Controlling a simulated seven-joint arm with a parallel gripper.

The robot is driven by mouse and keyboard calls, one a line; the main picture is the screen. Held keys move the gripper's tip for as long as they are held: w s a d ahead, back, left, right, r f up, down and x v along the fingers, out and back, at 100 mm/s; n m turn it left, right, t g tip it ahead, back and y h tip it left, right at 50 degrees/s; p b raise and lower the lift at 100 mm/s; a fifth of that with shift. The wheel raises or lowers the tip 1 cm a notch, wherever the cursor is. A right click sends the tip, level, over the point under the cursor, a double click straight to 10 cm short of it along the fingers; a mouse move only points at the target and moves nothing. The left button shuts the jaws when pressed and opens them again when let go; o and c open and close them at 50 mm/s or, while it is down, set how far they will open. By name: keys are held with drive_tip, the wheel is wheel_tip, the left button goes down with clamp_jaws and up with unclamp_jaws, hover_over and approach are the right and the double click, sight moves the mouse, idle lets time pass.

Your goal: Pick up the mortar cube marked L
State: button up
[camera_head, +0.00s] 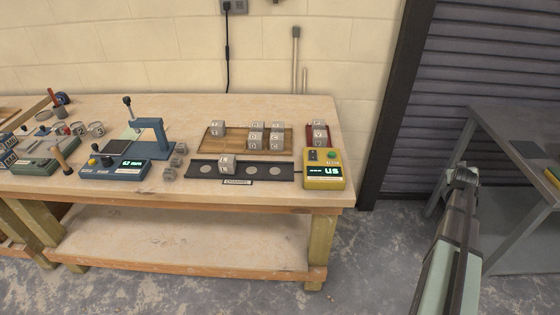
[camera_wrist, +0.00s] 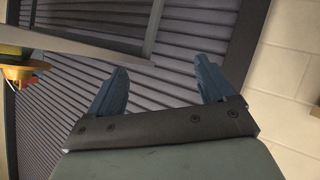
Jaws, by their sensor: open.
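Several grey mortar cubes with white marked tops show in the head view. One cube (camera_head: 227,161) stands on the dark strip with round spots (camera_head: 204,169). One cube (camera_head: 217,128) stands at the left of the wooden board (camera_head: 236,144), and a cluster of cubes (camera_head: 256,137) stands at its right. More cubes (camera_head: 319,135) stand in a red tray (camera_head: 309,131). The letters are too small to tell which cube is L. My gripper (camera_wrist: 162,82) is open and empty in the wrist view, facing the shutter, well away from the cubes.
A yellow meter (camera_head: 324,171) stands at the bench's right end. A blue device with a post (camera_head: 115,168) and small loose grey blocks (camera_head: 175,162) stand left of the strip. A grey table (camera_head: 525,150) stands at the right. Bare wood (camera_head: 180,110) shows behind the board.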

drive_tip(key=w+d+r+t+h, duration=0.15)
drive_tip(key=d+r, duration=0.45)
drive_tip(key=r, duration=0.6)
drive_tip(key=w+a+r+m, duration=0.2)
drive_tip(key=w+a+r, duration=0.1)
drive_tip(key=r, duration=0.2)
drive_tip(key=w+a+f+m+g+y, duration=0.1)
drive_tip(key=w+a+m+y, duration=0.3)
drive_tip(key=a, duration=1.2)
drive_tip(key=w+a+m+g+y, duration=0.15)
drive_tip(key=w+a+y, duration=0.35)
drive_tip(key=a, duration=1.1)
drive_tip(key=m+g+y, duration=0.4)
drive_tip(key=m+g, duration=0.5)
approach(227, 158)
drive_tip(key=x, duration=0.5)
drive_tip(key=shift+s+a, duration=0.25)
drive_tip(key=shift+a, duration=0.1)
drive_tip(key=shift+d+x, duration=0.2)
drive_tip(key=shift+x, duration=1.15)
drive_tip(key=shift+d+x, duration=0.2)
drive_tip(key=shift+x, duration=1.15)
drive_tip(key=shift+w+f, duration=0.1)
drive_tip(key=shift+w, duration=0.05)
drive_tip(key=c, duration=1.2)
